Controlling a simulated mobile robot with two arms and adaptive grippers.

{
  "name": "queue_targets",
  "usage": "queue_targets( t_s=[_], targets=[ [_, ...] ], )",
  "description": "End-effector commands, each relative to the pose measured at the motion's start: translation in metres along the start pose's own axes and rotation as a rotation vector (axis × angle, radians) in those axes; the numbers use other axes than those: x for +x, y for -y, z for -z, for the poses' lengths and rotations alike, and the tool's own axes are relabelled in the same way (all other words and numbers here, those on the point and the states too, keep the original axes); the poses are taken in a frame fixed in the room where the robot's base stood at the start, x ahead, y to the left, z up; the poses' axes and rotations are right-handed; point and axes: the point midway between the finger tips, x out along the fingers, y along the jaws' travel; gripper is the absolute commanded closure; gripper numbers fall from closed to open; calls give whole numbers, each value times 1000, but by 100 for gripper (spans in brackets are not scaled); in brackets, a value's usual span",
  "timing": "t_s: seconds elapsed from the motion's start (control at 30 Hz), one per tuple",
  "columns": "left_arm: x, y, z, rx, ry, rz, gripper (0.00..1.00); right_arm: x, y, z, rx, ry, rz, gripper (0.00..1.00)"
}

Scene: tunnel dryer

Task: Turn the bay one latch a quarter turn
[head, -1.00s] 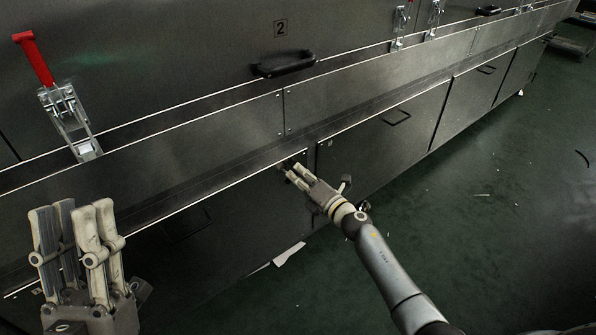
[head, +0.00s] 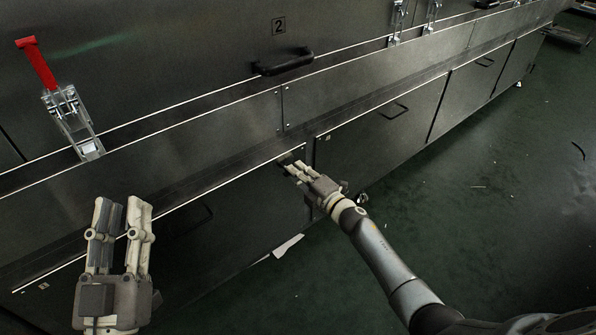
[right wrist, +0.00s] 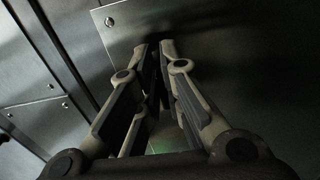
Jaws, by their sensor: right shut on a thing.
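The bay one latch (head: 286,158) shows as a small dark piece at the upper right corner of a lower door. My right gripper (head: 292,168) is shut on it, and the fingers hide most of it. In the right wrist view the fingertips (right wrist: 154,48) come close together against a metal panel; the latch is hidden between them and its angle cannot be told. My left gripper (head: 122,205) is in front of the dryer at lower left, fingers apart and empty.
A red-handled toggle clamp (head: 72,118) stands on the dryer's ledge at upper left. More clamps (head: 397,22) stand further right. The green floor (head: 480,190) at right is mostly clear.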

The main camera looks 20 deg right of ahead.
Motion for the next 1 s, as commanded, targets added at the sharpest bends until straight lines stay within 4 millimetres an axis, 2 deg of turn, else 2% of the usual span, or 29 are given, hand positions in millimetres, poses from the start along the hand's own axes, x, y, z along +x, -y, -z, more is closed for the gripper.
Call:
queue_targets(
  t_s=[0.3, 0.33, 0.5, 0.83, 1.0],
  targets=[
    [0, 0, 0, 0, 1, 0, 70, 0, 0, -1, 5, 3, 0, 100],
    [0, 0, 0, 0, 1, 0, 70, 0, 0, -1, 5, 3, 0, 90],
    [0, 0, 0, 0, 1, 0, 70, 0, 0, -1, 4, 2, 0, 71],
    [0, 0, 0, 1, 1, 0, 70, -2, 0, 0, 2, 1, 0, 71],
    [0, 0, 0, 0, 1, 0, 70, -15, 2, -1, 2, 2, 2, 71]
  ],
)
